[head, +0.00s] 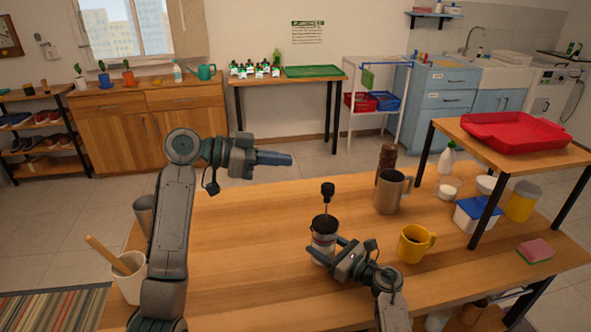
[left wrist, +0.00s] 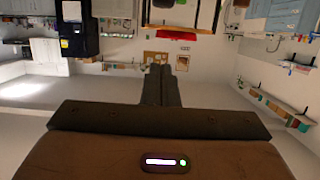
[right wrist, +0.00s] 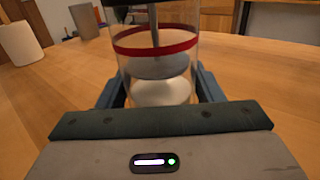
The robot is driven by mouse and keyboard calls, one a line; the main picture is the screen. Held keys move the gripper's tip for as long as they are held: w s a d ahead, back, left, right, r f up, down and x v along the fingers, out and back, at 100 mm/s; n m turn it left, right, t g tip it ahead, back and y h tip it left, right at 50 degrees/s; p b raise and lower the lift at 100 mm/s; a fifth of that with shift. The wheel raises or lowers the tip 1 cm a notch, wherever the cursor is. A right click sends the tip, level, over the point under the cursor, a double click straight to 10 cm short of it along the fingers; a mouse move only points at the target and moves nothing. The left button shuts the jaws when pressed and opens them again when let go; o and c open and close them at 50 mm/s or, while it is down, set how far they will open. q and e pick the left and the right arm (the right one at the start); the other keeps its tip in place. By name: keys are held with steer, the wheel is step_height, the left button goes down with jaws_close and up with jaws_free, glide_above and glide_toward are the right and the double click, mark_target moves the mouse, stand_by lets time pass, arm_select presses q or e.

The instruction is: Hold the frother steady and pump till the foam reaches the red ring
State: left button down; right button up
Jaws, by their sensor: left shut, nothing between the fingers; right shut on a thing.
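The frother (head: 322,243) is a clear glass jar with a black lid, standing upright on the wooden table. Its black knob (head: 327,188) stands high on a thin rod above the lid. In the right wrist view the red ring (right wrist: 155,48) circles the glass. A grey plunger disc (right wrist: 155,68) sits below the ring, and white liquid or foam (right wrist: 160,93) lies lower still, under the disc. My right gripper (head: 323,247) is shut on the glass, a finger on each side. My left gripper (head: 288,159) is shut and empty, up and left of the knob, apart from it.
A steel mug (head: 392,193), a brown bottle (head: 387,158) and a yellow mug (head: 411,252) stand right of the frother. A white pot (head: 128,284) with a wooden handle is at the left. A raised shelf (head: 470,143) with a red tray (head: 515,132) stands at right.

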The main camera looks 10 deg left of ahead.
arm_select(q)
steer(key=w+d+f, duration=0.2)
steer(key=d+f, duration=0.4)
steer(key=d, duration=0.2)
steer(key=shift+w+d, duration=0.2)
steer(key=shift+w, duration=0.15)
steer(key=shift+f, duration=0.15)
glide_above(315, 224)
step_height(315, 224, down, 7)
steer(key=shift+f, duration=0.15)
